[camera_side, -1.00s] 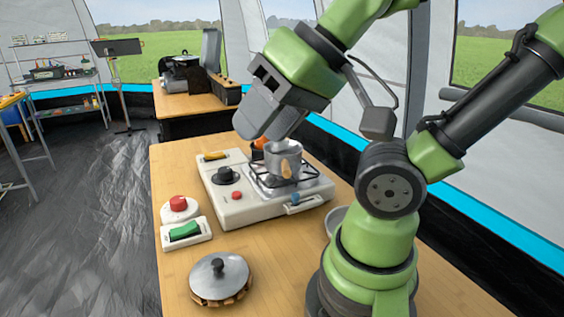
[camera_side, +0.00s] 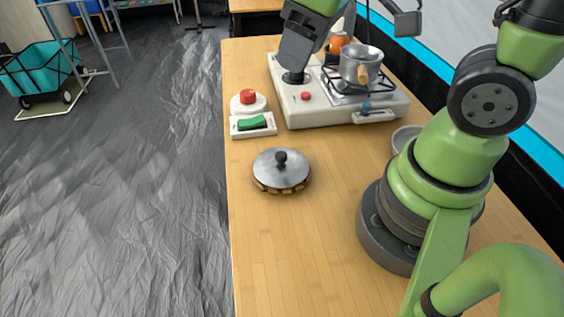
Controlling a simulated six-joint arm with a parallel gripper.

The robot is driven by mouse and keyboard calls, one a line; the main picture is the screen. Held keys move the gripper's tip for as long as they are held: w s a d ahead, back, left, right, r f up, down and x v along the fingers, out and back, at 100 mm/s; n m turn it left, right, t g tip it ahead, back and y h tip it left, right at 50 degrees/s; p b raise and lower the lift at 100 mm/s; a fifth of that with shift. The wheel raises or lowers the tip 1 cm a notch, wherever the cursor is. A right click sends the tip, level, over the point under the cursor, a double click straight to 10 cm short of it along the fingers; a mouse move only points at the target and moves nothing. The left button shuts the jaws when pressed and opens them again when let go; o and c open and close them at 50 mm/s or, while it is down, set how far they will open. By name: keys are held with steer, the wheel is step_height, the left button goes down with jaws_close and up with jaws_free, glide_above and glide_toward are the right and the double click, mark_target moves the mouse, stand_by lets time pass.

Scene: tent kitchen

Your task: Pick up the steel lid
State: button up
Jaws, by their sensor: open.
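The steel lid (camera_side: 268,162) is a round grey disc with a black knob on top. It rests on a brown wooden trivet (camera_side: 282,189) on the near part of the table. My gripper (camera_side: 294,77) is farther back, over the left part of the stove and pointing down near a black knob there. It is open, and nothing shows in it. The gap between its fingers is hard to see from this angle. It is well apart from the lid.
A white stove (camera_side: 335,114) carries a small steel pot (camera_side: 361,68). A grey bowl (camera_side: 402,137) sits beside my base. The wooden table (camera_side: 290,250) is clear in front of the lid.

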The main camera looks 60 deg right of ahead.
steer(key=w+f+n+g, duration=0.3)
steer(key=f+n, duration=0.3)
steer(key=f, duration=0.4)
glide_above(281, 154)
steer(key=shift+n+h, duration=0.4)
step_height(281, 154, down, 5)
steer(key=shift+s+d+f, duration=0.1)
steer(key=shift+d, duration=0.05)
steer(key=shift+a+f, duration=0.2)
steer(key=shift+f, duration=3)
steer(key=shift+c, duration=0.2)
jaws_close()
